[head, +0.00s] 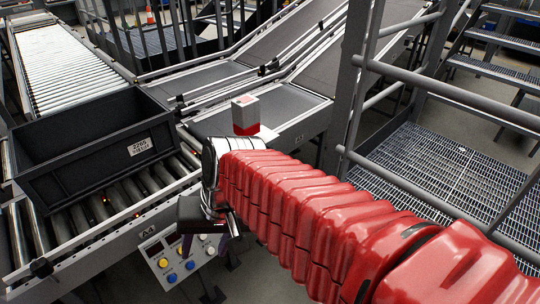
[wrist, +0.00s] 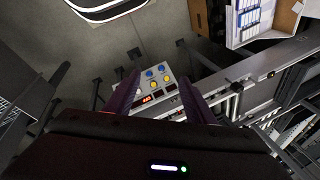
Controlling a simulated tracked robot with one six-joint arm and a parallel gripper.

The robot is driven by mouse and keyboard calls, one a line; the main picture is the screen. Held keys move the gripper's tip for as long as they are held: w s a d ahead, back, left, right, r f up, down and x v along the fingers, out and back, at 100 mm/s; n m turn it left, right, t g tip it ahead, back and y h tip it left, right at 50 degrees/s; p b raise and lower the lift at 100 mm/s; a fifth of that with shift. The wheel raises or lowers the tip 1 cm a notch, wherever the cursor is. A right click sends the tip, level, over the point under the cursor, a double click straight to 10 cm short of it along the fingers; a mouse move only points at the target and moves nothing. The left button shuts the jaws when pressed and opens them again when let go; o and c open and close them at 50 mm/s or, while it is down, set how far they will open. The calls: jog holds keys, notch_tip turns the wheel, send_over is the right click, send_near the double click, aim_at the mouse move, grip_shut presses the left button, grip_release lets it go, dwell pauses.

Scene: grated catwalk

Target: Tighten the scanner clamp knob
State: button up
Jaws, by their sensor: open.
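My gripper (head: 207,246) hangs at the end of my red-sleeved arm, in front of the roller conveyor and above a button panel (head: 178,258). In the wrist view its two purple fingers (wrist: 158,75) are spread apart with nothing between them. The panel (wrist: 153,82) shows beyond them, with blue and yellow buttons and a red display. A small black knob-like part (head: 40,268) sits on the conveyor's front rail at the lower left, well away from my gripper. I cannot tell whether it is the scanner clamp knob. No scanner is clearly recognisable.
A black tote (head: 60,165) with a white label sits on the rollers (head: 120,198). A white and red box (head: 245,118) stands on the conveyor behind my arm. Grey railings (head: 455,95) and a grated walkway (head: 450,175) lie right. The wrist view shows a cardboard box (wrist: 286,16).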

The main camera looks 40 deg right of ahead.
jog(key=w+d+f+m+t+y, duration=0.45)
jog(key=w+d+m+y, duration=0.5)
jog(key=m, duration=0.95)
jog(key=d+f+m+t+h, duration=0.2)
jog(key=d+m+t+h, duration=0.3)
jog(key=d, duration=0.9)
jog(key=s+d+f+m+t+h, duration=0.1)
jog(key=d+f+m+t+h, duration=0.2)
jog(key=d+m, duration=0.9)
jog(key=d+t+h, duration=0.2)
jog(key=h, duration=0.1)
jog(key=shift+s+f, duration=0.2)
jog(key=shift+s, duration=0.1)
jog(key=shift+w+t, duration=0.15)
jog(key=shift+t, duration=0.1)
jog(key=w, duration=1.3)
jog(key=shift+w, duration=0.25)
